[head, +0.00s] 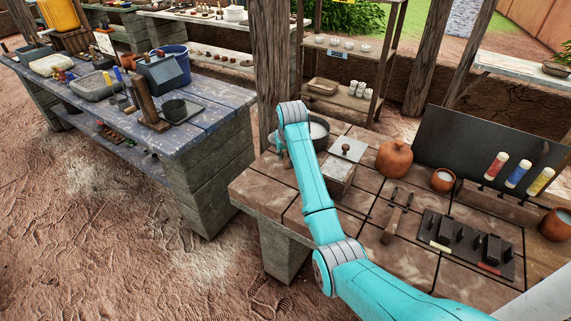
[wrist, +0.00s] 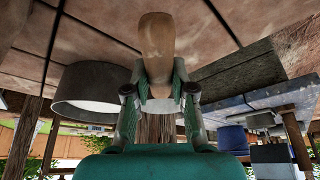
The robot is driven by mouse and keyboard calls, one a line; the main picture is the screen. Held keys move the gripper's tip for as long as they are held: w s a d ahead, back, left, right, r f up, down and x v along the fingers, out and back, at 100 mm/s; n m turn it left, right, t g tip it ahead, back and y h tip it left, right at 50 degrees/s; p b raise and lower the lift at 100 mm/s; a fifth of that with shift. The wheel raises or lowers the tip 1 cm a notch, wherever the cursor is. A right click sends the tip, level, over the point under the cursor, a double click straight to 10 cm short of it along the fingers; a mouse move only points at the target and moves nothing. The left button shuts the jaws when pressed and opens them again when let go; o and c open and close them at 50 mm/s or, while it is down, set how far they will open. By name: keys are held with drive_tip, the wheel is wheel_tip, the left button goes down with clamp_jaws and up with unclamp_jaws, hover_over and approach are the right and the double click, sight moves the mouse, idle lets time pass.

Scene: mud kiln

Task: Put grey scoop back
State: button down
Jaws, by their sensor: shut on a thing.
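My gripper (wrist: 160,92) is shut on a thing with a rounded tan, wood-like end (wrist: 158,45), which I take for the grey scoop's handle. A small pale grey part (wrist: 161,105) shows between the fingers; the rest of the scoop is hidden. In the head view my gripper (head: 281,148) is mostly behind my arm's wrist, over the left end of the brown tiled counter (head: 262,190). A round dark grey pan (head: 320,134) with white contents stands just right of it. The pan also shows left of the fingers in the wrist view (wrist: 75,85).
A blue-grey workbench (head: 215,115) is to the left across a dirt gap. A wooden post (head: 272,60) rises behind my gripper.

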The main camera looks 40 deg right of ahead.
wheel_tip(320, 180, down, 4)
drive_tip(key=shift+f, duration=0.25)
drive_tip(key=c, duration=1)
unclamp_jaws()
drive_tip(key=v, duration=1.2)
drive_tip(key=shift+w, duration=0.1)
